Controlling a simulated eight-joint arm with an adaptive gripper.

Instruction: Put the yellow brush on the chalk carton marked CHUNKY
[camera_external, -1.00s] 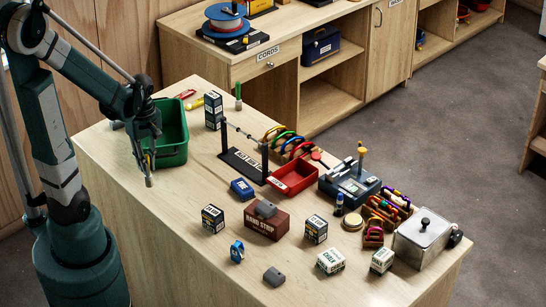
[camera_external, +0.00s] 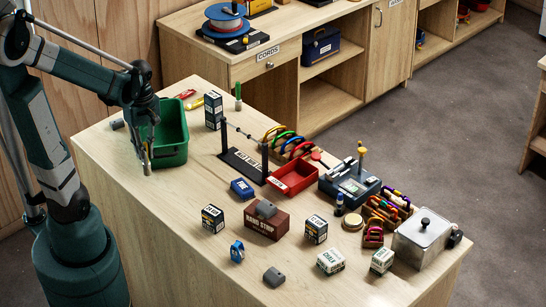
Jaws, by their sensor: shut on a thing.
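My gripper (camera_external: 146,165) is at the front-left side of the green bin (camera_external: 183,151), overlapping its edge in the picture. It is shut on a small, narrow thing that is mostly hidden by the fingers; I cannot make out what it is. A slim yellow-orange item (camera_external: 194,103) lies behind the bin; I cannot tell whether it is the brush. Two white and green chalk cartons, one (camera_external: 331,261) left of the other (camera_external: 382,260), stand at the near right of the bench. Their smaller print is unreadable, so I cannot tell which says CHUNKY.
A brown box (camera_external: 266,222) with a grey block on top, dark cartons (camera_external: 316,229), a blue tape-like item (camera_external: 237,251) and a grey block (camera_external: 274,277) stand near the chalk cartons.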

